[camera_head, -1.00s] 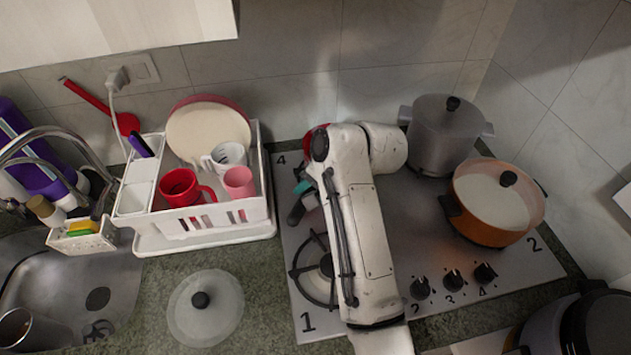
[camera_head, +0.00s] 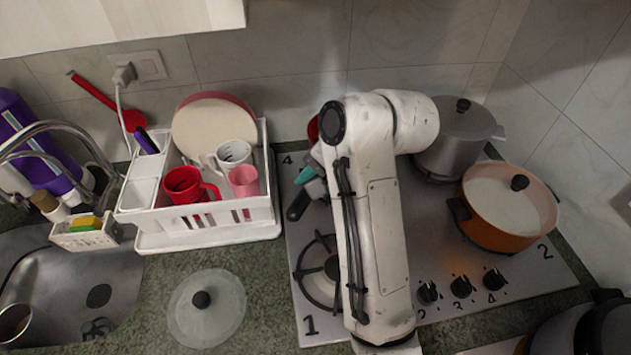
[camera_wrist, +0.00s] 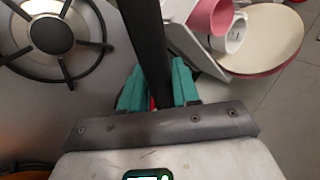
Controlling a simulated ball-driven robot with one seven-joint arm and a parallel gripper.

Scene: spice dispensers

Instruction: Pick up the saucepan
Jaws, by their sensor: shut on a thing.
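The saucepan is mostly hidden behind my arm in the head view. A strip of its red body (camera_head: 313,129) shows at the back left of the hob, near the mark 4, and its black handle (camera_head: 298,206) points toward the front. In the wrist view the black handle (camera_wrist: 146,40) runs between the teal fingers of my gripper (camera_wrist: 158,76). My gripper is shut on the handle. One teal finger (camera_head: 305,175) also shows in the head view. I cannot tell whether the pan touches the hob.
A grey pot (camera_head: 455,145) and an orange pan (camera_head: 500,225) with lids stand on the hob's right side. A white dish rack (camera_head: 205,232) with cups and plates is left of the saucepan. A loose lid (camera_head: 235,305) lies on the counter.

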